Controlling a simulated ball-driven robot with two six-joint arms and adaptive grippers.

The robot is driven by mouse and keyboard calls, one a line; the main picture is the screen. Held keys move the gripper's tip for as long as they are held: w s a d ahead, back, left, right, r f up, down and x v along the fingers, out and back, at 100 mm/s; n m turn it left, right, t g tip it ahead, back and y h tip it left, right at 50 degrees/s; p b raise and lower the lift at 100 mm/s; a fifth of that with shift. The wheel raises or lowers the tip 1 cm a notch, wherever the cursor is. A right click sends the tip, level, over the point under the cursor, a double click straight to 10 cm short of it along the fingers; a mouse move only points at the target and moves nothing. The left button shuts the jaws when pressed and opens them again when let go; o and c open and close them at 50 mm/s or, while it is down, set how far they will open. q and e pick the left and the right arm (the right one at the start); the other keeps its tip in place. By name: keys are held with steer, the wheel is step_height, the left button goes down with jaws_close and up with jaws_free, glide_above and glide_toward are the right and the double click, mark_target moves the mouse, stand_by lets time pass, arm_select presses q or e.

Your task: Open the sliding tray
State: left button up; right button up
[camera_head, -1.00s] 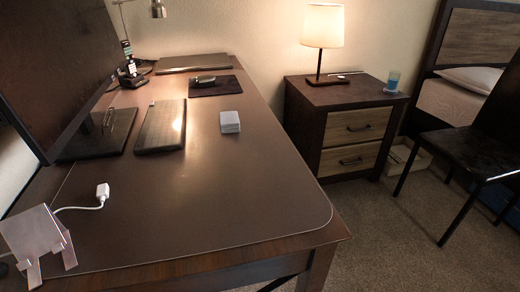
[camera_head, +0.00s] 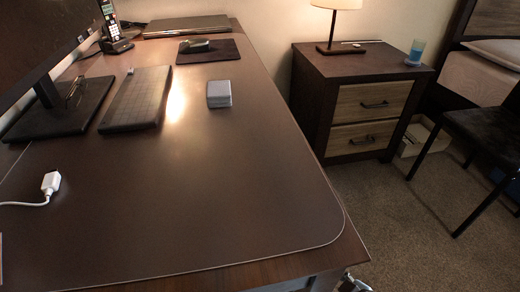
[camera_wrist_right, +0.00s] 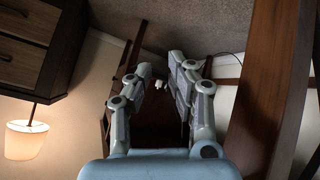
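No sliding tray can be made out for sure in either view. The brown desk (camera_head: 230,190) fills the left of the head view, and what lies under its top is hidden. My right gripper (camera_wrist_right: 160,66) is open in the right wrist view, its two grey fingers apart with nothing clearly held. A small pale thing (camera_wrist_right: 159,85) shows beyond or between the fingers; I cannot tell how far off. A grey metal bit of my right arm (camera_head: 354,284) shows beside the desk's front right corner in the head view. My left gripper is not in view.
A nightstand (camera_head: 311,95) with two shut drawers stands right of the desk; a chair (camera_head: 484,125) is farther right. A brown beam (camera_wrist_right: 268,90) runs close right of the gripper.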

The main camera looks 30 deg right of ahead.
steer(key=w+r+n+t+b, duration=0.1)
steer(key=w+r+t+b, duration=0.3)
steer(key=w, duration=0.6)
steer(key=w+r+t+b, duration=0.4)
steer(key=w+r+b, duration=0.5)
steer(key=w+b, duration=0.1)
steer(key=w+a+r+n+t+b, duration=0.1)
steer(key=w+r+t+b, duration=0.3)
steer(key=w+r+b, duration=0.3)
steer(key=shift+w+r+n, duration=0.1)
steer(key=shift+w+n, duration=0.2)
steer(key=shift+w, duration=1.75)
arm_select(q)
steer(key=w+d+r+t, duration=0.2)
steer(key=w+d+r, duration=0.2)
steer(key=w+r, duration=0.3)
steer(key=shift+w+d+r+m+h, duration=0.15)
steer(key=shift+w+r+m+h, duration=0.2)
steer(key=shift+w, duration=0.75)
arm_select(e)
steer(key=shift+w+r, duration=0.3)
steer(key=shift+w, duration=0.15)
jaws_close()
